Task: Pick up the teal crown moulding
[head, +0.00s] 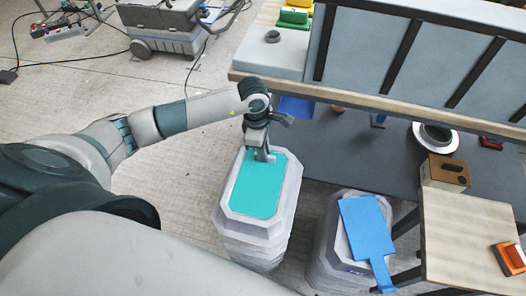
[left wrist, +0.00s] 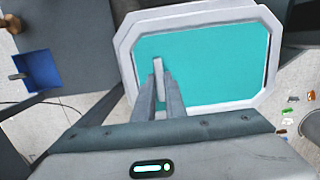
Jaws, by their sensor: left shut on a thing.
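The teal crown moulding (head: 256,192) shows as a flat teal panel framed by a pale grey, cut-cornered rim, on top of a grey stack in the middle of the head view. In the left wrist view its teal face (left wrist: 215,58) fills the upper middle. My left gripper (head: 266,157) points down at the far end of the panel. Its fingers (left wrist: 161,82) are close together over the teal face and shut on the moulding; the exact spot of contact is hard to make out. My right gripper is not in view.
A second grey stack (head: 326,262) carries a blue paddle-shaped piece (head: 366,228) at right. The workbench edge (head: 300,88) lies close behind my left wrist. Bare floor (head: 165,185) is free to the left.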

